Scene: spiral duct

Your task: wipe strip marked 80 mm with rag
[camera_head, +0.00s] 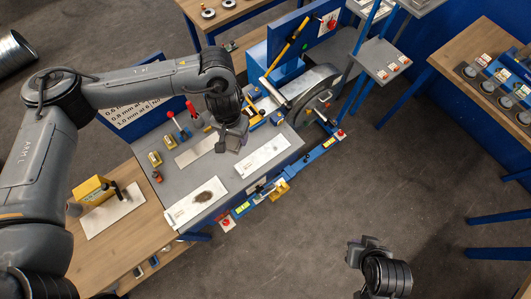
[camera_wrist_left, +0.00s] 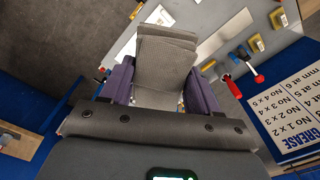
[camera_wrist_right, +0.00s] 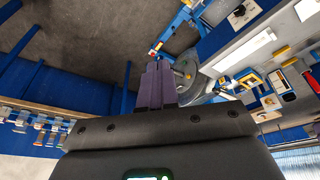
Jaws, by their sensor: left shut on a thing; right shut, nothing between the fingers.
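My left gripper (camera_head: 232,138) is shut on a folded grey rag (camera_wrist_left: 166,62), held between the purple fingers in the left wrist view. It hangs over the grey machine bed, between pale strips; I cannot tell its exact height. A white strip with a dark smudge (camera_head: 196,203) lies at the bed's near left. A clean-looking white strip (camera_head: 263,157) lies to its upper right, and a greyer strip (camera_head: 197,150) lies farther back. Their markings are too small to read, so I cannot tell which says 80 mm. My right gripper (camera_head: 368,246) is shut and empty, over the floor.
Red-handled levers (camera_head: 187,112) and small yellow blocks (camera_head: 155,158) stand along the bed's left side. A yellow tool (camera_head: 92,188) sits on the wooden bench at left. A round wheel (camera_head: 310,100) and blue frame stand at the bed's far end.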

